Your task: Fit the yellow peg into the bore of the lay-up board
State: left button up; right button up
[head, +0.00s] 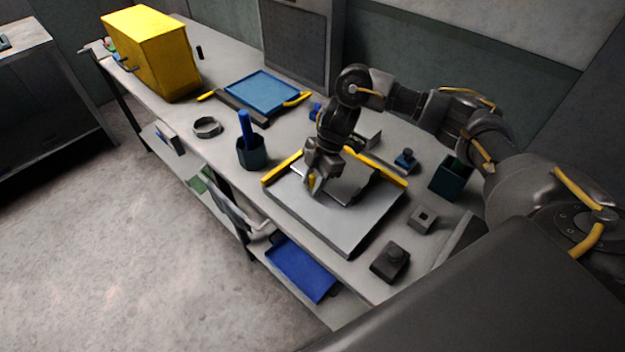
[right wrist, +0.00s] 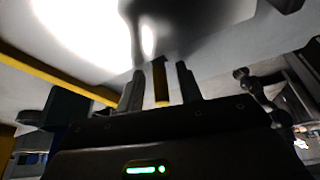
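The lay-up board (head: 335,222) is a grey plate with yellow strips along its back edges, lying on the bench. My right gripper (head: 314,188) points down over the middle of the board. The yellow peg (head: 311,182) shows at its fingertips. In the right wrist view the peg (right wrist: 161,84) stands between the two fingers (right wrist: 161,88), with a visible gap on each side, so the gripper looks open around it. The peg's far end meets a dark patch at the board; whether it sits in the bore is hidden. My left gripper is in neither view.
A dark cup with a blue handle (head: 246,130) stands left of the board. A grey square block (head: 422,219), a dark block (head: 390,262) and a dark green bin (head: 451,177) stand to the right. A blue tray (head: 262,91) and yellow cabinet (head: 152,55) are farther back.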

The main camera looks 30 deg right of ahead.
jog(key=shift+r, duration=0.15)
jog(key=v, duration=1.2)
